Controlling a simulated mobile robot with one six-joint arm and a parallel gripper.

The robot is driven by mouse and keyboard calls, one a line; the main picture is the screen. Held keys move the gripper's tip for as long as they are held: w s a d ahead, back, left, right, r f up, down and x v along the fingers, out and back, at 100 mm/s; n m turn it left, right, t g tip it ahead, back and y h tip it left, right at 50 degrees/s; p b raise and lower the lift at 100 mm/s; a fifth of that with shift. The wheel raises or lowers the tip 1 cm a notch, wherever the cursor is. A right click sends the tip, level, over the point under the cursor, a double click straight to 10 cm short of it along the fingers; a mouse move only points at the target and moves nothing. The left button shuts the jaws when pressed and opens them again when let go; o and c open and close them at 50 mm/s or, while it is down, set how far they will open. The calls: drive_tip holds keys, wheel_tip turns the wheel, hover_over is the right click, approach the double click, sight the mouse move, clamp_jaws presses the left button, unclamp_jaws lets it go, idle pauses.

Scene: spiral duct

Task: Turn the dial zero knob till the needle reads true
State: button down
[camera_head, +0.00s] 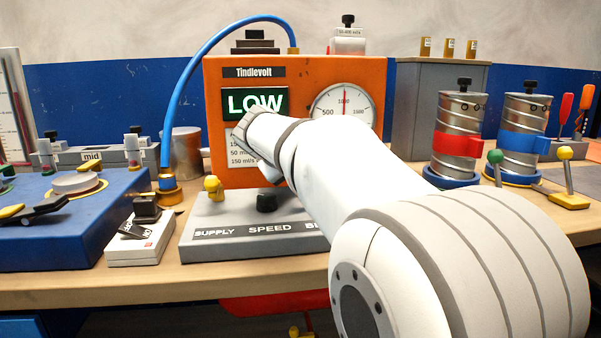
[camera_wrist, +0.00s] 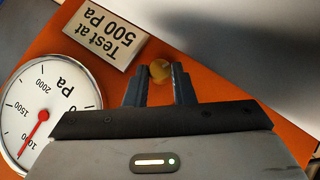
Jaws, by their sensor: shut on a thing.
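The orange Tindlevolt box (camera_head: 290,72) stands on the bench. Its round white dial (camera_head: 344,103) has a red needle pointing straight up, near the 1000 mark. In the wrist view the dial (camera_wrist: 62,95) is at the left, marked Pa, with its red needle by the 1000 label. A small round brass knob (camera_wrist: 158,70) on the orange face sits between the fingers of my gripper (camera_wrist: 158,84), which is shut on it. In the head view my arm hides the knob and the fingertips.
A card (camera_wrist: 104,34) reading "Test at 500 Pa" is beside the knob. A green LOW display (camera_head: 255,103) is on the box. The grey switch base (camera_head: 205,228) is below, a blue hose (camera_head: 190,75) at left, duct cylinders (camera_head: 460,122) with red and blue bands at right.

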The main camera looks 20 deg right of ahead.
drive_tip(key=c, duration=1.2)
unclamp_jaws()
drive_tip(key=shift+c, duration=0.2)
drive_tip(key=p+v, duration=0.2)
drive_tip(key=v, duration=0.5)
drive_tip(key=shift+s+a+r, duration=0.2)
drive_tip(key=shift+s+a, duration=0.05)
